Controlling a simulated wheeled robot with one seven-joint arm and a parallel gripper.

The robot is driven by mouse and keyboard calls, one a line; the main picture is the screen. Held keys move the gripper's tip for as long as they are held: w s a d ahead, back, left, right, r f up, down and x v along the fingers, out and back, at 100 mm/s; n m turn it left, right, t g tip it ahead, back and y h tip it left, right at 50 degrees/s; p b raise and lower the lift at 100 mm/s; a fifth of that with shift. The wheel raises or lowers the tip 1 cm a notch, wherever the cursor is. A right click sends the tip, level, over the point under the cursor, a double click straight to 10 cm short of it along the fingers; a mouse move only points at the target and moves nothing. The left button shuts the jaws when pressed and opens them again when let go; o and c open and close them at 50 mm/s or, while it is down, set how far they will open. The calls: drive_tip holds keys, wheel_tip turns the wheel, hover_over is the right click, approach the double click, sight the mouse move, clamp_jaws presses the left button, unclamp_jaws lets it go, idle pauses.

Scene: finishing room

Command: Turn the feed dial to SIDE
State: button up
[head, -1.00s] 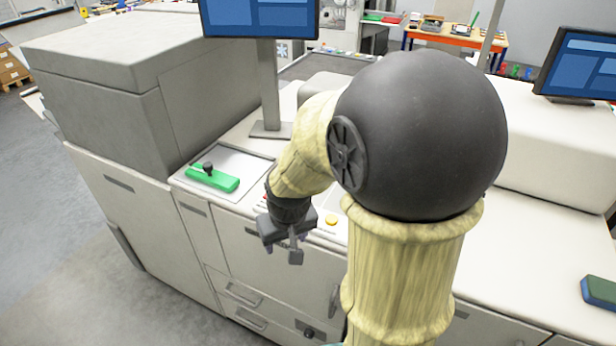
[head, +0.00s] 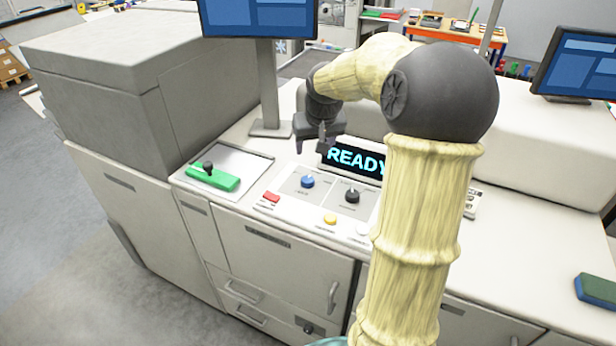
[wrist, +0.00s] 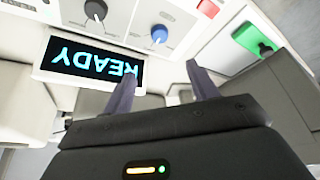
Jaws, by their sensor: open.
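The control panel (head: 325,208) has a blue dial (head: 307,181) on its left and a black dial (head: 352,195) to the right. Their labels are too small to read, so I cannot tell which is the feed dial or where it points. My gripper (head: 312,147) is open and empty, above and behind the panel, near the READY display (head: 350,160). In the wrist view the picture is upside down. The blue dial (wrist: 159,34) lies beyond and between my fingertips (wrist: 160,82), apart from them, and the black dial (wrist: 95,10) is at the top.
A red button (head: 271,197) and a yellow button (head: 330,219) sit along the panel's front. A green handle with a black knob (head: 212,179) lies left of the panel. A monitor post (head: 268,85) stands behind, close to my gripper's left.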

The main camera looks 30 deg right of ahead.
sight(307, 179)
drive_tip(key=shift+f, duration=0.15)
drive_tip(key=p+x, duration=0.2)
drive_tip(key=x, duration=1.5)
drive_tip(key=shift+p, duration=0.4)
drive_tip(key=c, duration=1)
